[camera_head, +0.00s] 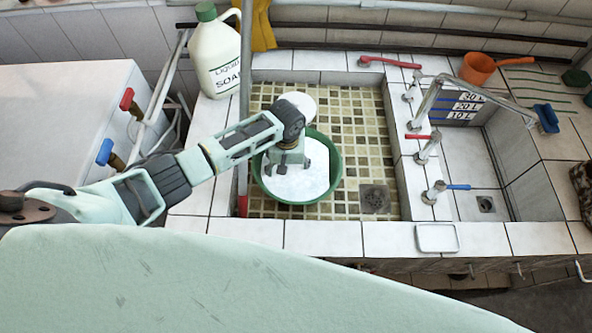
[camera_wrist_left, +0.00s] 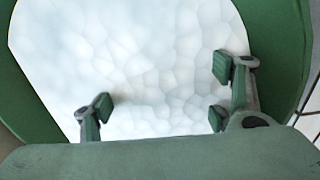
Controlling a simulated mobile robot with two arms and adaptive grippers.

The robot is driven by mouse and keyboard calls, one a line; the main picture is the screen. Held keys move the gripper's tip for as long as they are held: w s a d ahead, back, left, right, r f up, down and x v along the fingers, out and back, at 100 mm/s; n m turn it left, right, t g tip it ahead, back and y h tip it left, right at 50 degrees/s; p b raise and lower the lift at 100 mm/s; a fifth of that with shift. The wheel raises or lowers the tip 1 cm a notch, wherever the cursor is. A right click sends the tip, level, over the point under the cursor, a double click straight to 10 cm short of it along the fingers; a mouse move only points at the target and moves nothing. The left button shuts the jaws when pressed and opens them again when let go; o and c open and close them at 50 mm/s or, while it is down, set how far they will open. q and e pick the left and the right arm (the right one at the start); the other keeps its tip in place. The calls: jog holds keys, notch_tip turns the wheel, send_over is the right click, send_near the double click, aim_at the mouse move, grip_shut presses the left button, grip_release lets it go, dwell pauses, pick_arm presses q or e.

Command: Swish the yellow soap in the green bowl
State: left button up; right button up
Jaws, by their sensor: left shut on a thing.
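The green bowl (camera_head: 334,168) stands on the tiled sink floor, filled with white foam (camera_head: 305,185). My left gripper (camera_head: 288,165) reaches down into the bowl from above. In the left wrist view the gripper (camera_wrist_left: 162,95) has its fingers spread apart around a thing, with their tips at the white foam (camera_wrist_left: 140,55). The held thing is hidden by the foam; no yellow soap shows in either view. The green bowl wall (camera_wrist_left: 280,35) curves around the foam. My right gripper is not in view.
A white round item (camera_head: 299,102) lies just behind the bowl. A soap jug (camera_head: 214,55) stands at the back left. Taps (camera_head: 428,150) line the right ledge. A white dish (camera_head: 437,238) sits on the front ledge. The sink floor right of the bowl is clear.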

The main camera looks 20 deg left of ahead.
pick_arm(q)
jog(key=shift+r+p, duration=2.7)
jog(key=shift+r, duration=0.05)
notch_tip(320, 180, up, 2)
jog(key=shift+r+p, duration=0.1)
jog(key=shift+p, duration=0.65)
jog(key=shift+r, duration=2.65)
